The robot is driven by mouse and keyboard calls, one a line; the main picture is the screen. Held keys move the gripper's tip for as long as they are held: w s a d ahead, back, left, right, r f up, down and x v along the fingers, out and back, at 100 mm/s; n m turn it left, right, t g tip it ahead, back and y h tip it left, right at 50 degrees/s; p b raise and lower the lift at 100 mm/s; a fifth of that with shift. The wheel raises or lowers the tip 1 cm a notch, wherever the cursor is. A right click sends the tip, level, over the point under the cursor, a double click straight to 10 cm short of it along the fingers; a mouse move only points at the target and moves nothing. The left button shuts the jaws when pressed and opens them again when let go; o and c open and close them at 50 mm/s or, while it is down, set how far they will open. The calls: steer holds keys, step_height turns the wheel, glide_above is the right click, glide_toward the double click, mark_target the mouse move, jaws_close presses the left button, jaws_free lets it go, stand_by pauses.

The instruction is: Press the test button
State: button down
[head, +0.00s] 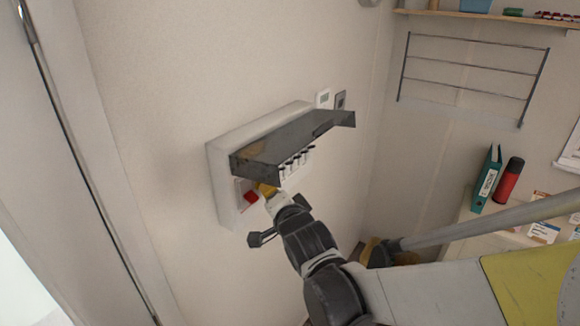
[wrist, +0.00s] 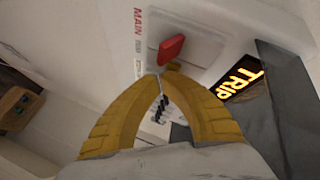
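A white breaker box (head: 218,180) is on the wall, with its dark see-through cover (head: 285,143) raised. A red switch (head: 250,197) is at the box's lower left; it also shows in the wrist view (wrist: 170,48), beside printed text reading "MAIN". My gripper (head: 266,189) is under the cover, close to the box face and just right of the red switch. In the wrist view its yellow fingers (wrist: 160,72) come together at the tips, just below the red switch, with nothing seen held. I cannot make out a test button; the fingertips cover part of the panel.
Several breaker levers (head: 297,162) stand in a row right of my gripper. A lit "TRIP" sign (wrist: 240,85) is right of the fingers. The raised cover overhangs my gripper. A shelf with a red bottle (head: 509,180) and teal binder (head: 487,180) is at the right.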

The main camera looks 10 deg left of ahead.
steer(key=shift+s+d, duration=0.15)
steer(key=shift+d, duration=0.2)
steer(key=d, duration=0.1)
steer(key=s+d, duration=0.1)
steer(key=d, duration=0.1)
steer(key=s+d, duration=0.1)
steer(key=d, duration=0.1)
steer(key=shift+s+d, duration=0.15)
steer(key=shift+d, duration=0.1)
stand_by(0.7)
